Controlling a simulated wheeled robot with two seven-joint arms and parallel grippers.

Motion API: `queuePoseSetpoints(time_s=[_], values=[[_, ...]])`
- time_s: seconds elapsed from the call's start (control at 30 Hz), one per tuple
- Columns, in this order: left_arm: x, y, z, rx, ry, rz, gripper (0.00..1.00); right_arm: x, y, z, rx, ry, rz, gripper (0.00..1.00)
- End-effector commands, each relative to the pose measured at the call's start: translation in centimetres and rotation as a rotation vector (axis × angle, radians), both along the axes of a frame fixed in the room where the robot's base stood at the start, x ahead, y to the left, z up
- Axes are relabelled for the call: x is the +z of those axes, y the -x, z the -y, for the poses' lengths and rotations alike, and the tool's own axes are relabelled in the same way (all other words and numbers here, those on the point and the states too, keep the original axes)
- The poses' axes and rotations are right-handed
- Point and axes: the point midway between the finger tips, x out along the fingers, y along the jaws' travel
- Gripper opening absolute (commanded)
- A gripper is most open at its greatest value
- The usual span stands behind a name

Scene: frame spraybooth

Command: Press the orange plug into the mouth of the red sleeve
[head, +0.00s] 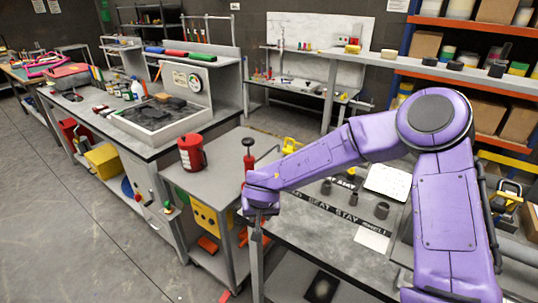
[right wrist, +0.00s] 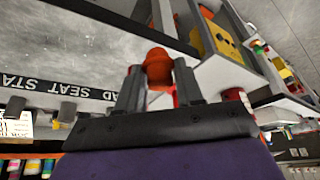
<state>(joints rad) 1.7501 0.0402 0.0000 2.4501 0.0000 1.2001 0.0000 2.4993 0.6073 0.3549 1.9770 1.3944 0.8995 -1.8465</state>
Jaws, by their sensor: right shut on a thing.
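My right gripper (right wrist: 158,85) is shut on the orange plug (right wrist: 157,66), which stands between the two grey fingers in the right wrist view. In the head view the purple right arm reaches left, and its gripper (head: 257,228) points down at the left edge of the grey bench. The plug cannot be made out in the head view. I cannot clearly pick out the red sleeve. A red upright piece with a black top (head: 249,158) stands just behind my right wrist, partly hidden by it. My left gripper is not in view.
The grey bench (head: 300,238) carries a black lettered strip (head: 327,208), several dark cylinders (head: 381,210) and white sheets (head: 386,181). A red canister (head: 190,153) stands on the grey cart (head: 215,165) at left. A yellow item (head: 291,145) lies behind my forearm.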

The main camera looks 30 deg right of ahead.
Motion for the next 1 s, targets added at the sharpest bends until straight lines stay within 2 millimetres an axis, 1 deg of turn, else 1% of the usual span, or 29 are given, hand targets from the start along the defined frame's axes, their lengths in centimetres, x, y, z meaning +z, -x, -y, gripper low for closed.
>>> queuePoseSetpoints(time_s=[0.03,0.1,0.2,0.3,0.4,0.67,0.77,0.83,0.87,0.9,1.0], values=[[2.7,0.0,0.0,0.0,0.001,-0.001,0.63,2.9,-1.5,2.1,-0.098,0.009,0.005,0.07],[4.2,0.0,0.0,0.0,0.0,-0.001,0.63,4.8,-3.4,4.6,-0.231,0.006,0.007,0.07],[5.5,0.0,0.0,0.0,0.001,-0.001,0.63,7.0,-5.4,7.2,-0.366,0.004,0.004,0.07],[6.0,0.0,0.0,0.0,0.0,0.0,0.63,8.2,-6.6,8.4,-0.439,0.002,0.001,0.07],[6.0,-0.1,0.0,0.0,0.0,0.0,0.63,8.5,-7.0,8.8,-0.464,0.0,-0.003,0.07],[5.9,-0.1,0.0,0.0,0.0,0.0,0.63,8.5,-7.0,8.7,-0.463,-0.001,-0.003,0.07],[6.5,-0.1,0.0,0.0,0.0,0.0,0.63,8.7,-7.0,8.7,-0.466,-0.001,-0.003,0.07],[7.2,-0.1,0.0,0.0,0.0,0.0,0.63,8.9,-7.0,8.6,-0.469,-0.001,-0.003,0.07],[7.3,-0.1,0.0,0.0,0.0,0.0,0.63,8.7,-6.9,8.6,-0.471,-0.001,-0.002,0.07],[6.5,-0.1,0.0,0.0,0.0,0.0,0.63,7.6,-6.9,8.6,-0.471,0.0,-0.003,0.07],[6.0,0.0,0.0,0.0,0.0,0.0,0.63,6.4,-6.9,8.6,-0.471,0.0,-0.003,0.07]])
